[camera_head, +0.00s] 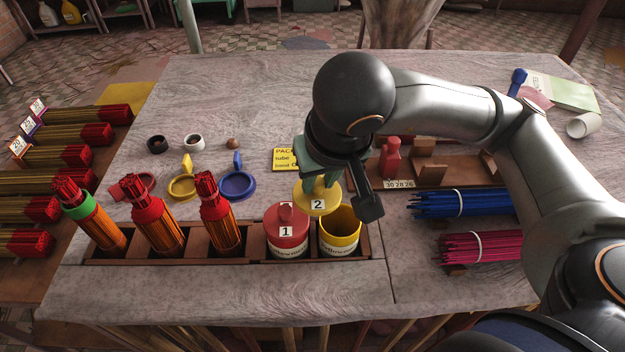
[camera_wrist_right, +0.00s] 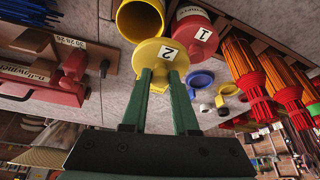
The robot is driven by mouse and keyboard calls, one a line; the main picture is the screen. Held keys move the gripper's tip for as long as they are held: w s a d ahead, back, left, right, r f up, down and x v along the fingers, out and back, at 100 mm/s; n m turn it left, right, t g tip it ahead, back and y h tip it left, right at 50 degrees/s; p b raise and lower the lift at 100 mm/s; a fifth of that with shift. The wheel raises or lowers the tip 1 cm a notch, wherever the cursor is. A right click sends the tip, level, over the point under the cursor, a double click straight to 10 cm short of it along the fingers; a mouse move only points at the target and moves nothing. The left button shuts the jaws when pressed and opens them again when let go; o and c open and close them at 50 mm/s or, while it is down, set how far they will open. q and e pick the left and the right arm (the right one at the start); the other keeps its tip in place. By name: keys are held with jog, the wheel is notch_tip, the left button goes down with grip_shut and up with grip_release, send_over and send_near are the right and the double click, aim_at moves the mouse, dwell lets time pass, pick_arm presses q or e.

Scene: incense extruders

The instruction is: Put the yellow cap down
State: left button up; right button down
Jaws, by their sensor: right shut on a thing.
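The yellow cap (camera_head: 317,204), labelled 2, is held by my right gripper (camera_head: 322,184), whose green fingers are shut on it from above. In the right wrist view the cap (camera_wrist_right: 172,53) sits between the tips of my right gripper (camera_wrist_right: 166,78), with the yellow pot's open mouth (camera_wrist_right: 138,20) just beyond. The cap is off the pot. My left gripper is not in view.
The wooden rack (camera_head: 220,252) also holds several incense bundles. Yellow (camera_head: 183,187) and blue (camera_head: 237,186) rings lie behind it. Blue (camera_head: 465,204) and pink (camera_head: 480,247) stick bundles lie at right. A wooden tray with a red piece (camera_head: 390,158) stands at the back right. The table's back left is clear.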

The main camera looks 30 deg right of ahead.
jog(key=w+f, duration=0.1)
jog(key=w+d+f, duration=0.1)
jog(key=w+f, duration=0.1)
jog(key=w, duration=0.1)
jog(key=shift+d+b, duration=0.3)
jog(key=shift+b, duration=0.05)
jog(key=w+f, duration=0.1)
jog(key=w+d+f, duration=0.1)
jog(key=w+f, duration=0.1)
jog(key=shift+d+f, duration=0.1)
jog(key=shift+f, duration=0.2)
jog(key=shift+w+d+f, duration=0.1)
jog(key=shift+w+f, duration=0.15)
jog(key=shift+f, duration=0.05)
notch_tip(320, 180, down, 3)
jog(key=shift+w+f, duration=0.1)
jog(key=shift+w, duration=0.05)
jog(key=shift+f, duration=0.3)
jog(key=c, duration=0.7)
grip_release()
jog(key=shift+r, duration=0.3)
jog(key=p+v, duration=0.1)
jog(key=v, duration=1)
jog(key=shift+w, duration=0.15)
jog(key=shift+s+r+p, duration=0.2)
jog(key=shift+r+p, duration=0.1)
jog(key=shift+r, duration=0.1)
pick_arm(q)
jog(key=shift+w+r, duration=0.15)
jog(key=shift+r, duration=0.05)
